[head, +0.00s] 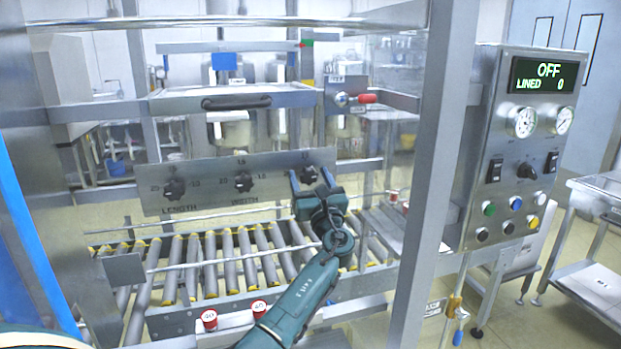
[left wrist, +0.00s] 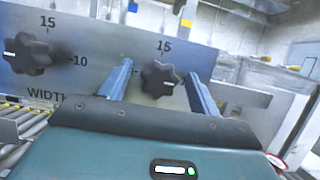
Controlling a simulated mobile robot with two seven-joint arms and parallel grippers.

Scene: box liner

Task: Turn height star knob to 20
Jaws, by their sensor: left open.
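A grey panel (head: 215,181) carries three black star knobs: the length knob (head: 174,188), the width knob (head: 243,181), and a right-hand knob (head: 309,174), whose label is hidden behind my gripper. My left gripper (head: 312,178) is in front of the right-hand knob. In the left wrist view the open fingers stand on either side of this star knob (left wrist: 160,80), with gaps showing on both sides. A "15" is printed above it, and a small white mark shows right of its centre. The width knob (left wrist: 28,56) shows at the left. My right gripper is not in view.
A roller conveyor (head: 220,262) runs below the panel. A metal post (head: 432,170) stands right of my arm. The control box (head: 520,150) reads OFF and LINED 0. Two red-capped parts (head: 209,319) are by the lower frame.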

